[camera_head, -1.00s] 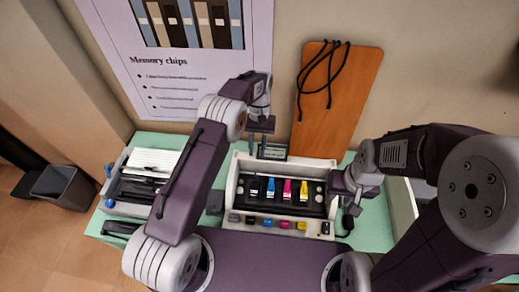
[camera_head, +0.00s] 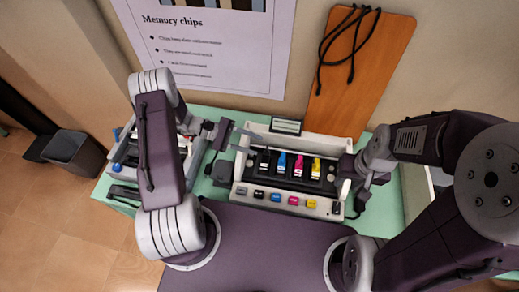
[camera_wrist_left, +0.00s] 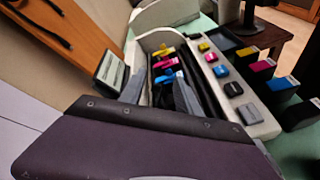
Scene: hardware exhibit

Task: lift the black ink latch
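The black ink latch (camera_head: 264,160) is the leftmost of the coloured latches in the open white printer (camera_head: 239,171). Cyan (camera_head: 281,163), magenta (camera_head: 298,166) and yellow (camera_head: 315,168) latches stand to its right. My left gripper (camera_head: 247,143) points right over the printer's left end, its fingers apart, just left of the black latch. In the left wrist view the two fingers (camera_wrist_left: 158,92) are spread and the cyan latch (camera_wrist_left: 167,76) shows beyond them; the black latch is hard to make out in the dark tray. My right gripper (camera_head: 358,190) is at the printer's right end; its fingers are unclear.
A row of coloured buttons lines the printer's front, including a yellow one (camera_head: 311,203). A small display (camera_head: 286,126) stands behind the printer. An orange board (camera_head: 378,75) with a black cord leans on the wall. Another device (camera_head: 125,152) sits left on the green table.

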